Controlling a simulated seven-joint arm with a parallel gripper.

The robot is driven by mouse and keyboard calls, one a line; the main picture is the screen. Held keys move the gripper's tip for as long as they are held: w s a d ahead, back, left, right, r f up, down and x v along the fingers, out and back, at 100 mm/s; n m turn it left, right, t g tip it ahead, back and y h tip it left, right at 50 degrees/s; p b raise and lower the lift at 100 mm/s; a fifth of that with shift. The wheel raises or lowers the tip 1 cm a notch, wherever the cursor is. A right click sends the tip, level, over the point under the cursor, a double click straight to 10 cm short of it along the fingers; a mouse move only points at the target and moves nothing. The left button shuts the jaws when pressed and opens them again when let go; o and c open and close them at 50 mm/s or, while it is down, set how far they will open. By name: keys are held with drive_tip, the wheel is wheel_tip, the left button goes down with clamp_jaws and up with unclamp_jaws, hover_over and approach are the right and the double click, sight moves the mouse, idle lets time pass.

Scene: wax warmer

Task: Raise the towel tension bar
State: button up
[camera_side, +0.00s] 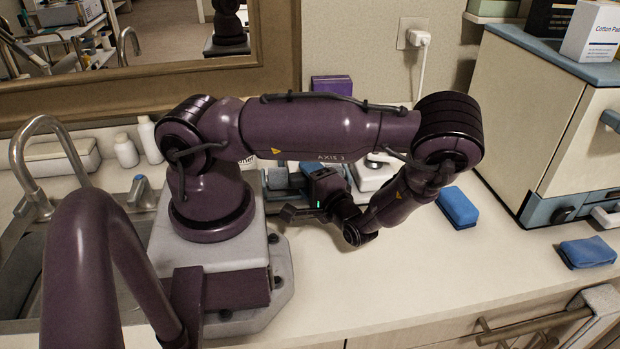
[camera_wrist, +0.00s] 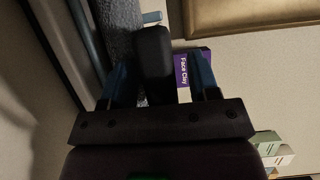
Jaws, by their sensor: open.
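My gripper (camera_wrist: 160,68) shows in the wrist view with its two dark blue fingers spread apart. A dark, rounded bar-like piece (camera_wrist: 153,52) stands between them; I cannot tell whether it is the towel tension bar or whether a finger touches it. A grey, fuzzy towel roll (camera_wrist: 120,32) lies beyond the left finger, with a blue-grey rail (camera_wrist: 82,32) along its left side. In the side view my gripper (camera_side: 297,209) is low over the counter, in front of a blue-grey device (camera_side: 277,180). My arm and gripper hide much of that device, and the tension bar is not clear there.
A purple box (camera_side: 332,85) stands by the wall, and a purple face clay box (camera_wrist: 181,70) shows in the wrist view. Two blue blocks (camera_side: 457,207) (camera_side: 587,252) lie right of the arm. A cabinet (camera_side: 545,125) bounds the right. The front counter (camera_side: 400,285) is clear.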

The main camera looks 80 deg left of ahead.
clamp_jaws()
drive_tip(key=shift+r, duration=0.1)
